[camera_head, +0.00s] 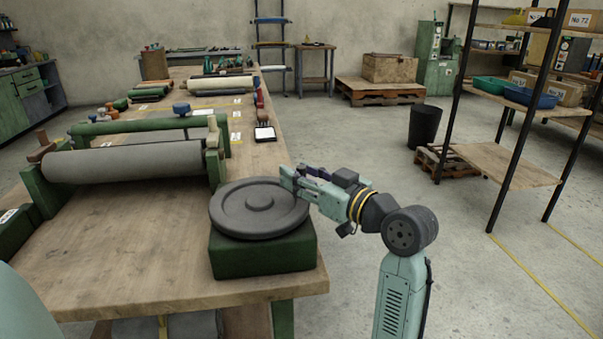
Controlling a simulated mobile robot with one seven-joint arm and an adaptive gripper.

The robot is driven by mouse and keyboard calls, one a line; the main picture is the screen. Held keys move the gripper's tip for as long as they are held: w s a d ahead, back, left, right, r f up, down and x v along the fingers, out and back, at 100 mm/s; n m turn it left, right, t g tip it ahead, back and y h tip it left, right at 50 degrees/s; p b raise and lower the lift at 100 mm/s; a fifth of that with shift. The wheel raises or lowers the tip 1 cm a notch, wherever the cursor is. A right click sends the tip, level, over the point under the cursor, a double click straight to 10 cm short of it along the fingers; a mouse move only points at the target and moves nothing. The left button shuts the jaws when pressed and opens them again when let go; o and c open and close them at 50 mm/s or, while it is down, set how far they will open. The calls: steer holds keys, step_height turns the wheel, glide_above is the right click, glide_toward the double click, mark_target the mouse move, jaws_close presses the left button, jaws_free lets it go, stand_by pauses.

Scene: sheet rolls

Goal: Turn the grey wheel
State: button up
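The grey wheel (259,205) is a flat round disc with a raised hub. It lies on a dark green block (262,257) at the near right corner of the wooden workbench (150,270). My gripper (291,181) is at the wheel's right back rim, reaching in from the right. Its fingertips overlap the rim in the picture. I cannot tell whether they touch the wheel or how far apart they are.
A roller machine (125,163) with a grey roll and green frame stands left of the wheel. Rolls and tools lie farther back on the bench. A black bin (425,126) and a metal shelf (508,165) stand to the right, with open floor between bench and shelf.

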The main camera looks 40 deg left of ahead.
steer(key=shift+c, duration=0.3)
jaws_close()
stand_by(0.6)
